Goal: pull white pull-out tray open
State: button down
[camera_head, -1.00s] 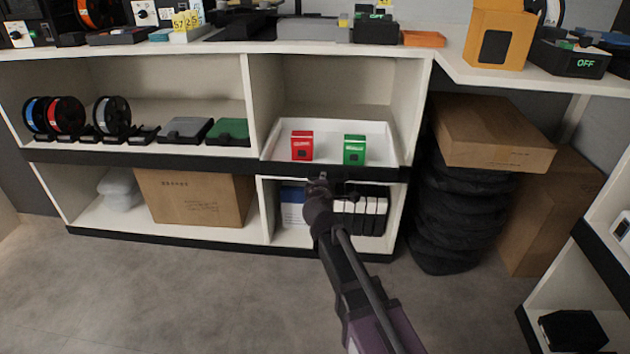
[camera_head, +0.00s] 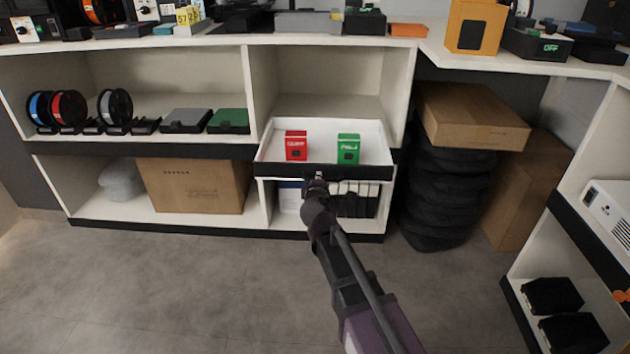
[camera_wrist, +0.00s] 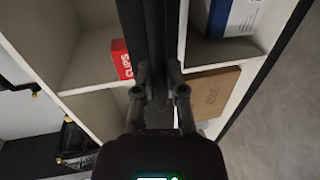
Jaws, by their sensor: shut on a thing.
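The white pull-out tray (camera_head: 322,151) sits at the middle level of the shelf unit and sticks out past the black shelf edge. A black strip (camera_head: 275,169) runs along its front. A red box (camera_head: 296,146) and a green box (camera_head: 348,149) stand upright on the tray. My gripper (camera_head: 317,183) is at the middle of the tray's front and is shut on it. In the wrist view my gripper's fingers (camera_wrist: 160,93) close at the dark front bar, and the red box (camera_wrist: 121,60) shows beside it. The exact grip contact is hidden.
Below the tray, the lower compartment holds a blue-white box (camera_wrist: 232,16) and several black-and-white binders (camera_head: 358,200). A cardboard box (camera_head: 195,185) is to the left. Stacked black bags (camera_head: 446,200) and a carton (camera_head: 470,115) stand right. The grey floor (camera_head: 180,290) in front is clear.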

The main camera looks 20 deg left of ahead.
jog(key=shift+d, duration=0.2)
jog(key=c, duration=0.8)
grip_release()
jog(key=shift+o, duration=0.6)
jog(key=shift+a, duration=0.15)
jog(key=shift+s, duration=0.1)
